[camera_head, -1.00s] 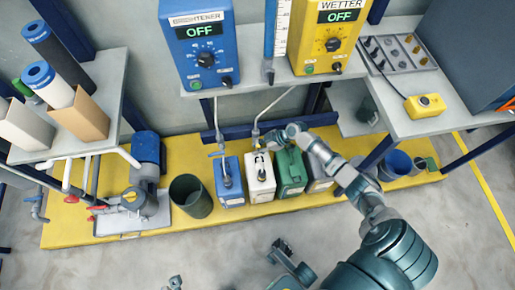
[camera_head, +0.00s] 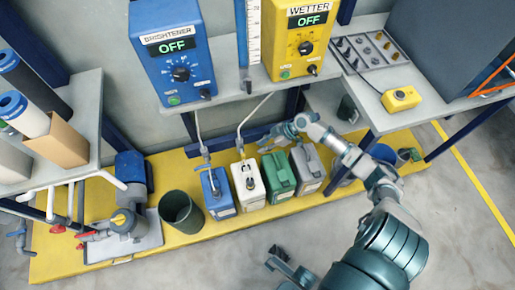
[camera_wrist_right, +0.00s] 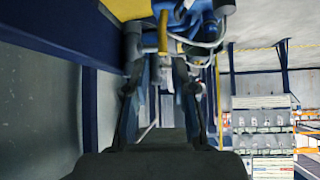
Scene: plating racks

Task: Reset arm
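My right gripper (camera_head: 270,136) is near the top of the green canister (camera_head: 279,178), beside the hose that runs down to the white canister (camera_head: 248,185). The right wrist view shows its two dark fingers (camera_wrist_right: 158,100) spread apart with no object held between them. My right arm reaches in from the lower right over the grey canister (camera_head: 308,168). A blue canister (camera_head: 217,193) stands left of the white one, with a hose into its top.
The blue BRIGHTENER box (camera_head: 178,72) and yellow WETTER box (camera_head: 299,45) both read OFF. A dark green bin (camera_head: 181,209) and a pump (camera_head: 128,222) stand left on the yellow platform (camera_head: 70,259). A right-hand bench holds a yellow button box (camera_head: 401,99).

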